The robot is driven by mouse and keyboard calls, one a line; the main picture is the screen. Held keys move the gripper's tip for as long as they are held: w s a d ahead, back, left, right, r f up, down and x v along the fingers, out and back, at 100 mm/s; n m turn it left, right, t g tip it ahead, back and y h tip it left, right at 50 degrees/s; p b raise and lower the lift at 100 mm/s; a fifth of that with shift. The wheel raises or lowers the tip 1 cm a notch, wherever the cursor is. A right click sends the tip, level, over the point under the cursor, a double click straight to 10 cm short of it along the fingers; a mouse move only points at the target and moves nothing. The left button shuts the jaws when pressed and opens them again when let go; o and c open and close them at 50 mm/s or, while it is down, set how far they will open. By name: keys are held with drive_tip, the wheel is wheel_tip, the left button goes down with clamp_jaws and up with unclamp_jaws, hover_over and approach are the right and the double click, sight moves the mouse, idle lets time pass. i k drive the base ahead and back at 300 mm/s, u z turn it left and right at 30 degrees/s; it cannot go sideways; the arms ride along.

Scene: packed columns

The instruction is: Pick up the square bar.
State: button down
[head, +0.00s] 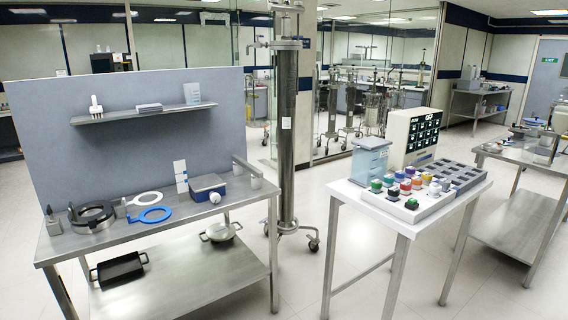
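A grey, straight-edged bar (246,165) shows at the right end of the left steel bench. It looks like the square bar, but it is small here and I cannot be sure. It slants from back left to front right, and its front end seems to rest on or just above a small grey block (256,181). A blue and grey box-shaped device (208,187) stands to its left. My gripper is not in view.
A tall steel column (287,120) on wheels stands right behind the bench. A white table (375,203) holds coloured caps. Floor shows between the tables.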

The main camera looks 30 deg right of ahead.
sight(250, 167)
drive_tip(key=z, duration=0.65)
drive_tip(key=k, duration=0.95)
drive_tip(key=u, duration=0.05)
drive_tip(key=i, duration=0.9)
